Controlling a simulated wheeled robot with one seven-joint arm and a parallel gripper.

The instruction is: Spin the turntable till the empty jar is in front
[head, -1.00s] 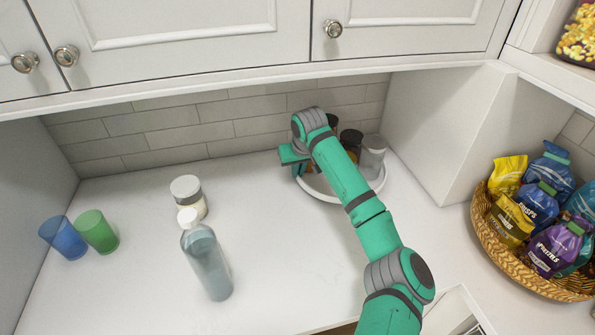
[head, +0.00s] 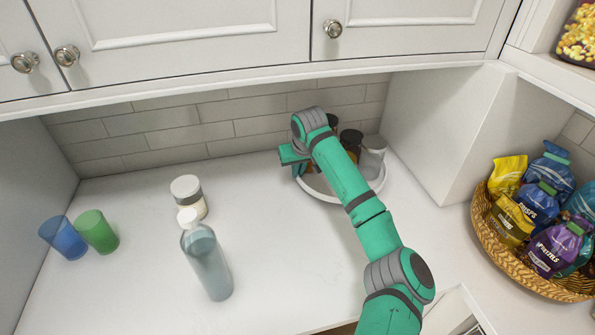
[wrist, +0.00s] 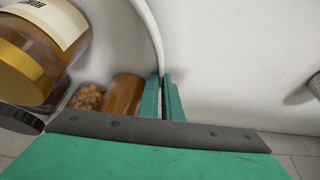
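The turntable (head: 325,196) is a round white tray with a raised rim at the back right of the counter. A clear, pale jar (head: 372,158) with a grey lid stands on its right side; I see no filling in it. A dark-lidded jar (head: 350,141) stands left of it, and more jars are partly hidden by my arm. In the wrist view a gold-lidded jar (wrist: 40,50), a jar of brown pieces (wrist: 88,97) and a brown jar (wrist: 124,95) lie left of the rim. My gripper (wrist: 163,84) is shut on the rim, at the turntable's left side.
A bottle (head: 206,262), a white-filled jar (head: 188,197), a blue cup (head: 63,238) and a green cup (head: 97,232) stand on the left of the counter. A wicker basket (head: 500,252) of snack bags is at the right. A side wall (head: 440,130) stands close right of the turntable.

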